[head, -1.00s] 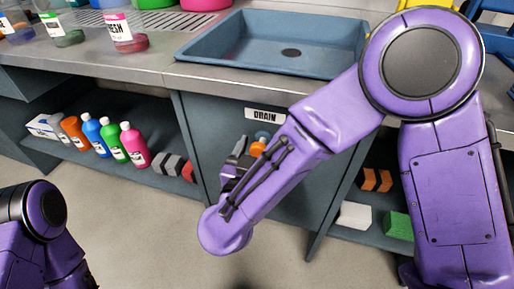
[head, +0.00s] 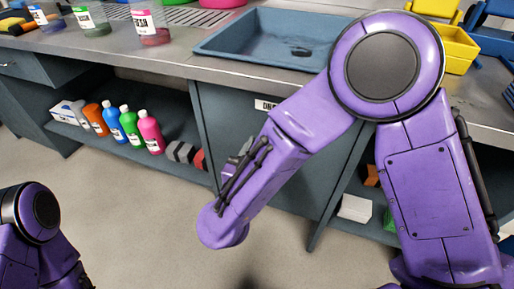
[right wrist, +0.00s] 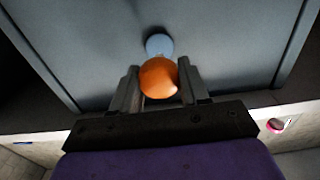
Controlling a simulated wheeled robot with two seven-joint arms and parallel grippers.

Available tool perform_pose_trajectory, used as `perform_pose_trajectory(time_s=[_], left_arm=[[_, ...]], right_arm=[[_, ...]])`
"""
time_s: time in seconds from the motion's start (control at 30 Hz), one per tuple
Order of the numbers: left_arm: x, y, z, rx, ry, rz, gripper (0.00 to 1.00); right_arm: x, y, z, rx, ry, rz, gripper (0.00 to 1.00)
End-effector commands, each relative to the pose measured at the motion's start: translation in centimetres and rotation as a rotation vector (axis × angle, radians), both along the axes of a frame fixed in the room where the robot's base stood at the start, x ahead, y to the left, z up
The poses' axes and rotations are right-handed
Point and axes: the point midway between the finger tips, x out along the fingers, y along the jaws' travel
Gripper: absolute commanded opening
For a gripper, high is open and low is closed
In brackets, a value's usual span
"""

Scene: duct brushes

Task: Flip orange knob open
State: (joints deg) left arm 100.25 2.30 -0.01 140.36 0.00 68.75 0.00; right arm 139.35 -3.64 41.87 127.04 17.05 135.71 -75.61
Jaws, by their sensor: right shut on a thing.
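The orange knob (right wrist: 158,77) is round and sits between the two fingers of my right gripper (right wrist: 160,72) in the right wrist view. The gripper is shut on it. A light blue round piece (right wrist: 159,44) shows just beyond the knob, against the grey-blue panel. In the head view only part of my right gripper (head: 239,156) shows past my purple forearm. The knob is hidden there behind the forearm. Only an upper part of my left arm shows at the lower left; its gripper is out of view.
The cabinet panel (head: 225,105) has a partly covered drain label (head: 266,105). The sink (head: 265,45) lies above it. Several coloured bottles (head: 130,125) stand on the shelf to the left. A white block (head: 355,207) is on the right shelf. The floor in front is clear.

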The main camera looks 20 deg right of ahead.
Motion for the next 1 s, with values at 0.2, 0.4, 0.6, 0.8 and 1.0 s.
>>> perform_pose_trajectory(time_s=[0.2, 0.4, 0.6, 0.8, 1.0], left_arm=[[0.0, 0.0, 0.0, 0.000, 0.000, 0.000, 0.43], [0.0, 0.0, 0.0, 0.000, 0.000, 0.000, 0.43], [0.0, 0.0, 0.4, 0.000, 0.000, 0.000, 0.43], [0.0, 0.0, 1.2, 0.000, 0.000, 0.000, 0.43], [0.0, 0.0, 1.4, 0.000, 0.000, 0.000, 0.43]], right_arm=[[-0.1, 0.1, -0.1, -0.003, 0.005, -0.002, 0.68], [0.0, 0.2, -0.1, -0.002, 0.003, 0.000, 0.68], [-1.1, 1.2, 0.1, -0.004, 0.003, 0.005, 0.68], [-4.3, 3.7, 0.1, -0.005, 0.003, 0.003, 0.68], [-5.8, 4.9, 0.0, -0.003, 0.003, -0.002, 0.68]])
